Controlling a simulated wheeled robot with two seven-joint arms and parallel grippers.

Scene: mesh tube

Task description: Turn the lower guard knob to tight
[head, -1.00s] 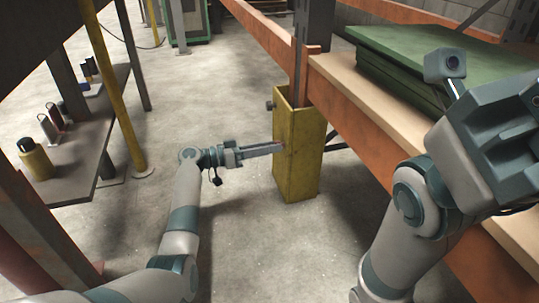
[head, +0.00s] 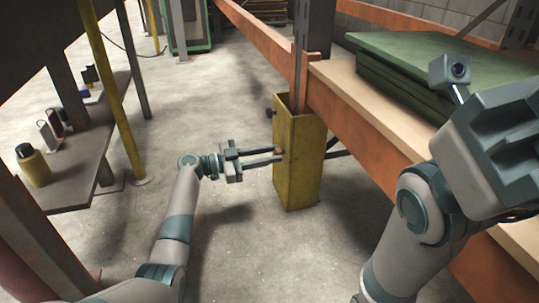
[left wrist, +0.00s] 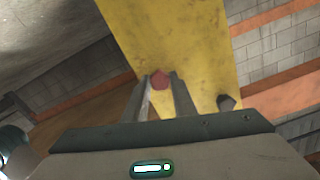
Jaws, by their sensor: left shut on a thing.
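The yellow post guard (head: 298,165) stands upright around the foot of a rack post. A small reddish knob (head: 278,149) sits low on its left face, and a dark knob (head: 270,112) sits higher near its top edge. My left gripper (head: 279,155) reaches in from the left, its two fingers closed around the reddish knob at their tips. In the left wrist view the reddish knob (left wrist: 160,79) shows between the fingertips, against the yellow face. The dark knob (left wrist: 226,103) is beside the right finger. My right gripper (head: 505,150) is large at the right, its fingers not clearly visible.
The orange rack beam (head: 365,133) and wooden shelf (head: 385,110) with green panels (head: 410,65) run along the right. A dark bench (head: 75,165) with several containers stands at the left, beside a yellow pole (head: 118,95). The concrete floor between is free.

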